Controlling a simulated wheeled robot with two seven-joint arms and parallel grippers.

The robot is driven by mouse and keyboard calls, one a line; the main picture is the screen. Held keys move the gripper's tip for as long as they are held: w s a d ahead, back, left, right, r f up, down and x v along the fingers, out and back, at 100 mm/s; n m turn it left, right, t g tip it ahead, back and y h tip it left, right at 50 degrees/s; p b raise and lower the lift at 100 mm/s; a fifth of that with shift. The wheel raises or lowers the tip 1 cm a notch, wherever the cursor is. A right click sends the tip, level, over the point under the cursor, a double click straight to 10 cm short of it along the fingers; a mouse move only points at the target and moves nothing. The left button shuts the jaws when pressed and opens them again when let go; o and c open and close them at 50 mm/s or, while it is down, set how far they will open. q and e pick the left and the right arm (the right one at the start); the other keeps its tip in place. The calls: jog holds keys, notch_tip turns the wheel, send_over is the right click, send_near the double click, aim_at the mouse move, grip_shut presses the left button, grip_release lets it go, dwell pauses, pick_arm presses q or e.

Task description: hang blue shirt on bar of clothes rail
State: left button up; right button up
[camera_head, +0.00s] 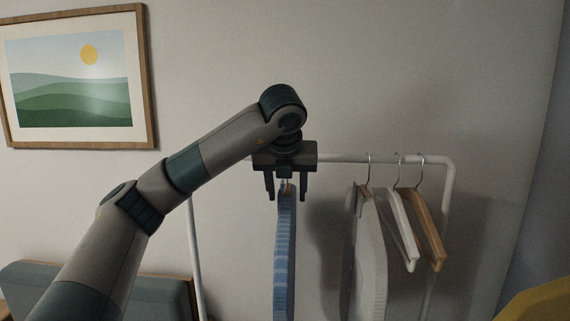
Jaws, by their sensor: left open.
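The blue shirt (284,255) hangs edge-on below my left gripper, its lower end cut off by the picture's bottom edge. A bit of its hanger hook shows between the fingers. The white bar (340,159) of the clothes rail runs across the back, partly hidden behind my gripper. My left gripper (286,195) points down just in front of the bar line, with its two fingers apart on either side of the hook. I cannot tell whether the hook's top rests on the bar, as the gripper body covers it. My right gripper is not in view.
To the right on the bar hang a grey garment (367,250), an empty white hanger (402,228) and a wooden hanger (429,230). A dark chair or sofa back (150,296) stands lower left. A yellow thing (540,302) is lower right. A framed picture (75,80) hangs on the wall.

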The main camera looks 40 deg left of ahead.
pick_arm(q)
jog(key=v, duration=1.2)
jog(key=shift+f, duration=0.1)
dwell(0.7)
